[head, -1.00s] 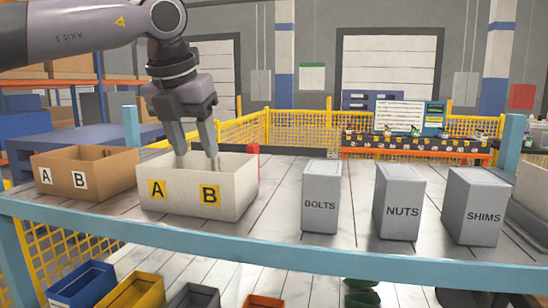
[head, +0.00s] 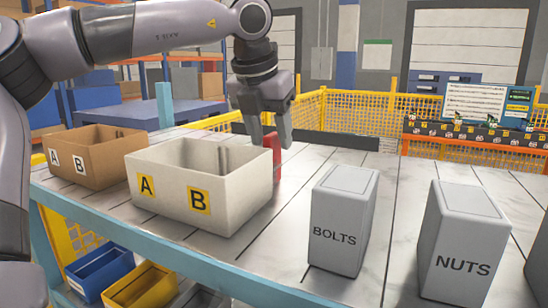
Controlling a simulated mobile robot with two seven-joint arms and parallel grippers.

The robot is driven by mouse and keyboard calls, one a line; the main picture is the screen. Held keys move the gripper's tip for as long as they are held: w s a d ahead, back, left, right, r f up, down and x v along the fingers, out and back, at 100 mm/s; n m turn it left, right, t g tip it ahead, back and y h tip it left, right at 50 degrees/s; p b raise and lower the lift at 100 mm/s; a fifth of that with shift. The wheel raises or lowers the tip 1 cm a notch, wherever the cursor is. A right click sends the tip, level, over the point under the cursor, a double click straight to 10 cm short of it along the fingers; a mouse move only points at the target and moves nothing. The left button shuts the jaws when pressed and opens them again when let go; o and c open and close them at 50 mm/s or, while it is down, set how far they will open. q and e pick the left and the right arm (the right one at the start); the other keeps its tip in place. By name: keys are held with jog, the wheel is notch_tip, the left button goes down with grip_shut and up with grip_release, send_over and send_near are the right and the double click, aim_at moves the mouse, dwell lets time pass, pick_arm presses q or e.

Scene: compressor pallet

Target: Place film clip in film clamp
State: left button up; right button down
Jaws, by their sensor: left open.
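My left gripper (head: 271,143) points down beyond the right end of the white A/B bin (head: 215,215), fingers spread apart. A small upright red piece (head: 275,160) stands behind that bin's right end, right at the fingertips. I cannot tell whether it lies between the fingers or behind them, or whether it is the film clip or the film clamp. Its lower part is partly hidden by the bin. No other thing can be made out as clip or clamp. My right gripper is not in view.
A brown A/B bin (head: 112,176) stands left of the white bin. Grey BOLTS (head: 338,240) and NUTS (head: 456,262) boxes stand on the right. The tabletop (head: 310,160) behind the BOLTS box is clear. Yellow mesh fencing (head: 350,112) stands beyond.

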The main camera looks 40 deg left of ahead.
aim_at(274, 148)
pick_arm(q)
jog(key=x, duration=0.3)
jog(key=shift+w+f, duration=0.2)
jog(key=shift+f, duration=0.1)
grip_shut()
jog(key=shift+r, duration=0.1)
